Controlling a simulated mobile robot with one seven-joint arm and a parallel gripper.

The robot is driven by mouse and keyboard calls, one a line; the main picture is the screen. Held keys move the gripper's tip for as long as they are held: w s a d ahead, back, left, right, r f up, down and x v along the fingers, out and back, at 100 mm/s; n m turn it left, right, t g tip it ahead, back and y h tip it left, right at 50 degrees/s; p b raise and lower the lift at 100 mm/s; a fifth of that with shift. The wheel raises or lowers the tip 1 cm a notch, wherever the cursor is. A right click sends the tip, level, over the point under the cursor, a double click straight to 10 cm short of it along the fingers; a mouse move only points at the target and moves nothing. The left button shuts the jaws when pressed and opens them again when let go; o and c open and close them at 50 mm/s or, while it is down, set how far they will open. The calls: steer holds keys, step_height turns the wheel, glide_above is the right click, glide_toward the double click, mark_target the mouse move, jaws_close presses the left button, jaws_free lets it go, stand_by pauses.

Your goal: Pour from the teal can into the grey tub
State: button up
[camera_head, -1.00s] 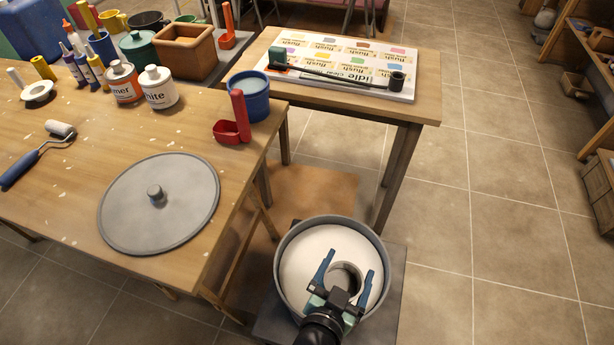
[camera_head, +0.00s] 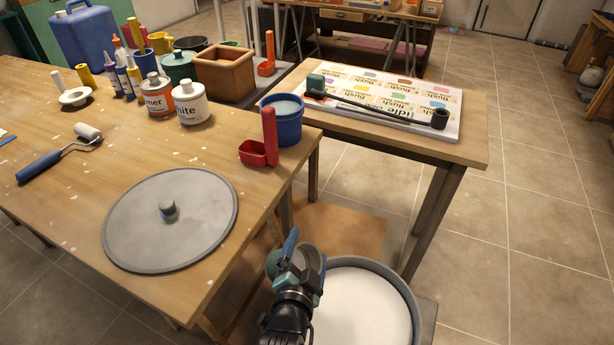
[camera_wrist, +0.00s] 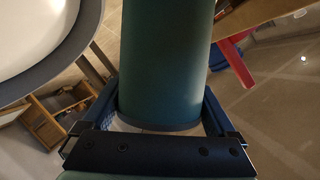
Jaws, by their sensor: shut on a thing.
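The teal can (camera_wrist: 165,60) fills the middle of the wrist view, between the two blue fingers of my gripper (camera_wrist: 160,112). In the head view my gripper (camera_head: 296,252) is shut on the can (camera_head: 273,264), which is partly hidden by the fingers and wrist. It is at the left edge of the grey tub (camera_head: 403,284); the exact tilt of the can is hard to tell. The tub is wide and round, with a broad white surface inside. Its rim also shows at upper left in the wrist view (camera_wrist: 80,45). No stream shows.
The wooden workbench (camera_head: 70,210) is left of the tub, with a round grey lid (camera_head: 185,235) near its edge. A blue pot (camera_head: 284,124) and red scoop (camera_head: 258,152) stand at its right corner. A smaller table (camera_head: 455,150) holds a label board (camera_head: 390,100).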

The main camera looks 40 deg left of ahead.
steer(key=shift+w+d+f+m+y+b, duration=0.15)
steer(key=shift+f+m+y+b, duration=0.9)
steer(key=shift+b, duration=2)
steer(key=shift+h, duration=0.25)
steer(key=shift+d+f+m+t+b, duration=0.2)
steer(key=shift+m+t+b, duration=0.1)
steer(key=shift+m+b, duration=0.15)
steer(key=shift+d+r+m+t+y+b, duration=0.2)
steer(key=shift+r+m+y+b, duration=0.15)
steer(key=shift+m+b, duration=0.5)
steer(key=shift+d+r+m+t+y+b, duration=0.15)
steer(key=shift+m+y+b, duration=0.35)
steer(key=shift+b, duration=0.55)
stand_by(2.3)
